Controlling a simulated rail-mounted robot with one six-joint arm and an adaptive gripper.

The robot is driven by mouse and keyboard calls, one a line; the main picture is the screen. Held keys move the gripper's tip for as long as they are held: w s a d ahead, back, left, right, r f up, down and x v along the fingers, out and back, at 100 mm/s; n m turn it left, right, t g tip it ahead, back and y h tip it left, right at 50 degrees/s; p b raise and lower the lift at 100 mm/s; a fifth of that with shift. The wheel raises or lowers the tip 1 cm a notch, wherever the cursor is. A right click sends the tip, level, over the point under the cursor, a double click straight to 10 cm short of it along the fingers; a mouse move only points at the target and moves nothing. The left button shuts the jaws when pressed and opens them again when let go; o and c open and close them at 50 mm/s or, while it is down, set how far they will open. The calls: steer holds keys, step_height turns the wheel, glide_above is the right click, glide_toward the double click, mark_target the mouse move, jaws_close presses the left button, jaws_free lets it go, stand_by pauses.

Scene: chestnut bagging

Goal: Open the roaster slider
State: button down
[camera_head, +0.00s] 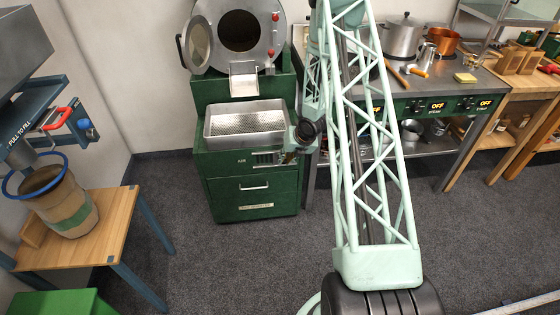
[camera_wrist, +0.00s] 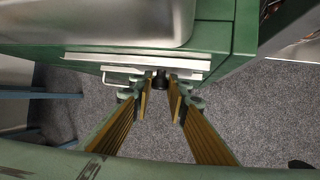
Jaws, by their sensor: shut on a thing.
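The green roaster (camera_head: 226,186) stands against the back wall in the head view, with a round drum (camera_head: 238,30) on top and a perforated metal tray (camera_head: 245,122) below it. The slider's dark knob (camera_wrist: 161,78) shows in the wrist view, just below a metal rail (camera_wrist: 135,62) on the roaster's front. My gripper (camera_wrist: 161,88) has its two yellow-lined fingers on either side of this knob and is shut on it. In the head view my arm reaches the roaster's right front, and the fingertips are too small to make out clearly.
A drawer handle (camera_head: 254,187) sits low on the roaster's front. A steel counter (camera_head: 455,88) with pots stands to the right. A wooden table (camera_head: 88,240) with a blue-rimmed sack (camera_head: 62,205) stands at the left. The grey floor (camera_head: 235,265) before the roaster is clear.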

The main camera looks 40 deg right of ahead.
steer(key=shift+w+d+r, duration=0.15)
steer(key=c, duration=2.6)
jaws_free()
steer(key=shift+o, duration=0.5)
steer(key=shift+s, duration=0.2)
steer(key=v, duration=1.1)
steer(key=shift+s+r, duration=0.15)
steer(key=shift+r, duration=0.2)
steer(key=shift+r, duration=0.1)
